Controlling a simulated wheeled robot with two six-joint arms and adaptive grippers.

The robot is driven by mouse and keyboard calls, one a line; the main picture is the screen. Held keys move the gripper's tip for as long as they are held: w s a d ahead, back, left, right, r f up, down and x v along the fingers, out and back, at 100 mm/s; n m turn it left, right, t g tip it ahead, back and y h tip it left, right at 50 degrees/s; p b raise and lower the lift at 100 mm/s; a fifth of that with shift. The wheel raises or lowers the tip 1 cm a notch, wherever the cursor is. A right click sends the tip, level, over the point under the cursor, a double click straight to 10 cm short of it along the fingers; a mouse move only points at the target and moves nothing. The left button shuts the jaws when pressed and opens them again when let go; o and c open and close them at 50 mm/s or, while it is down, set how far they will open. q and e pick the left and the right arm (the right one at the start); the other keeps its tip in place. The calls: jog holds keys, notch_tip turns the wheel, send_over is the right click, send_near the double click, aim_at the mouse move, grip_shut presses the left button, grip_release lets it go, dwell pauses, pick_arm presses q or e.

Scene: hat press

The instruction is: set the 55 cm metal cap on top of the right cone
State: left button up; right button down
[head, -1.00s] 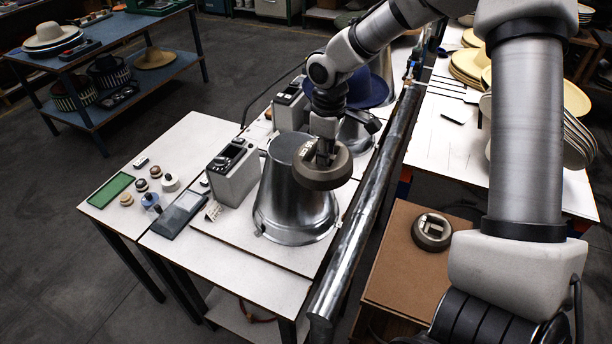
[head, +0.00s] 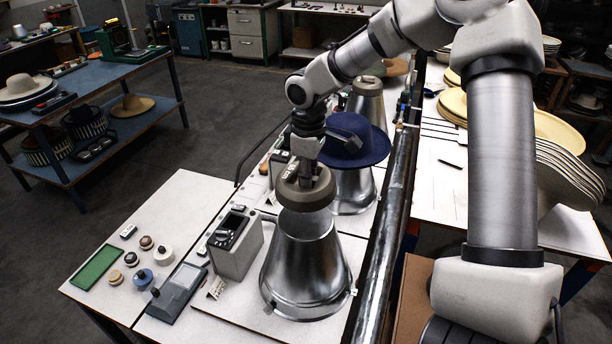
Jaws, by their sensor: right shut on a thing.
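My right gripper (head: 312,176) is shut on the round grey-brown metal cap (head: 304,194) by its raised middle grip. The cap is roughly level and over the top of the nearest shiny metal cone (head: 305,268). Part of the cone's top shows below the cap's front edge; I cannot tell whether the two touch. The size mark on the cap is too small to read. My left gripper is out of view.
A cone wearing a blue hat (head: 362,142) stands close behind, and another metal cone (head: 366,100) farther back. A grey control box (head: 237,244) stands left of the near cone. A long metal bar (head: 388,230) runs along the right.

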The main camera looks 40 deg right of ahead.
jog(key=shift+s+f+b, duration=0.25)
jog(key=shift+f+b, duration=0.1)
jog(key=shift+f, duration=0.15)
jog(key=f+b, duration=0.2)
jog(key=w+f+b, duration=0.1)
jog(key=f+b, duration=0.1)
jog(key=shift+w+f, duration=0.1)
jog(key=shift+f, duration=0.3)
jog(key=shift+s+f+b, duration=0.3)
jog(key=shift+f+b, duration=0.35)
jog(key=shift+b, duration=0.15)
jog(key=shift+f, duration=0.25)
jog(key=shift+w+f, duration=0.25)
jog(key=shift+f, duration=0.3)
jog(key=shift+s+r, duration=0.15)
jog(key=shift+s, duration=0.05)
